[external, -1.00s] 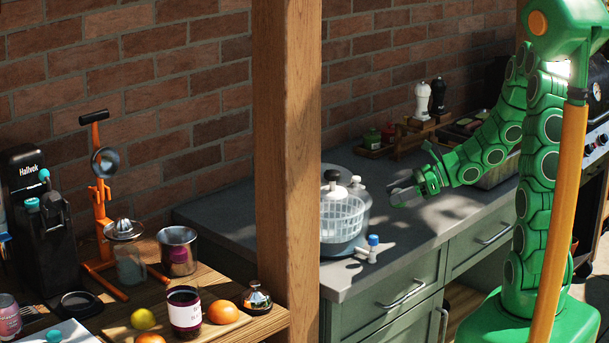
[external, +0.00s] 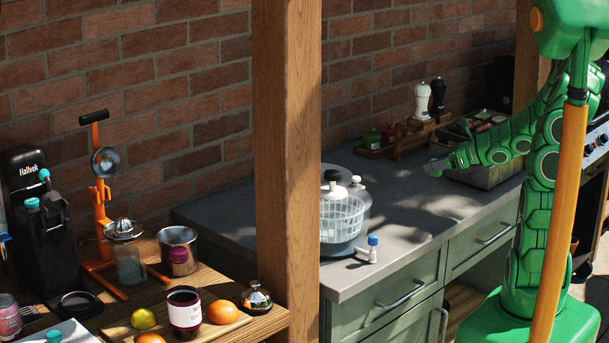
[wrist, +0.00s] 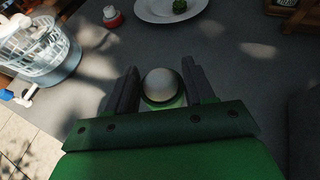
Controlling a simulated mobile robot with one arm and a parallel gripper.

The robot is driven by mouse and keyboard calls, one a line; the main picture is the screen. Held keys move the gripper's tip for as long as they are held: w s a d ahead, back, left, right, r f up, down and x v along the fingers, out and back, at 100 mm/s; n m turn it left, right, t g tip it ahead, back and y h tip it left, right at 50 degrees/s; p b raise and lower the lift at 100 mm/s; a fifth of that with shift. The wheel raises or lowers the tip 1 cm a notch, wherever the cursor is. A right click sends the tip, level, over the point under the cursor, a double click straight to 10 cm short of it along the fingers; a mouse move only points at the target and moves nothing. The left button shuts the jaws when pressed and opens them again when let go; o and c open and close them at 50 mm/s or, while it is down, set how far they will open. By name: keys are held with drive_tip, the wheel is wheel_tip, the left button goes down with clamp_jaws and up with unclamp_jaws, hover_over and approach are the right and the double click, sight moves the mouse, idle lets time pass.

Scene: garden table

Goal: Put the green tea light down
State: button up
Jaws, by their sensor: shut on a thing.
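My gripper (wrist: 162,88) points down over the grey counter in the wrist view, with a dark finger on each side. Between the fingers is a small round thing with a pale top, a dark rim and some green below, taken as the green tea light (wrist: 160,84). Its lower part is hidden by the gripper body. In the external view my gripper (external: 432,168) is above the right part of the counter, where the held thing cannot be made out. A white plate (wrist: 150,15) with a small dark green thing (wrist: 179,6) on it lies ahead in the wrist view.
A red and white object (wrist: 112,16) stands beside the plate. A wooden post (external: 287,150) hides part of the counter. The counter's middle is clear.

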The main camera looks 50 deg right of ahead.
sight(459, 197)
drive_tip(key=s+d+f+m+t+h, duration=0.1)
drive_tip(key=s+d+m+h, duration=0.2)
drive_tip(key=d, duration=0.7)
drive_tip(key=shift+w+d+f, duration=0.1)
drive_tip(key=shift+d+f, duration=0.05)
drive_tip(key=shift+f, duration=3.9)
drive_tip(key=shift+f, duration=0.1)
drive_tip(key=o, duration=1)
drive_tip(key=shift+o, duration=0.2)
drive_tip(key=shift+s+d+r, duration=0.15)
drive_tip(key=shift+s+r, duration=0.15)
drive_tip(key=shift+s, duration=0.15)
drive_tip(key=v, duration=1.1)
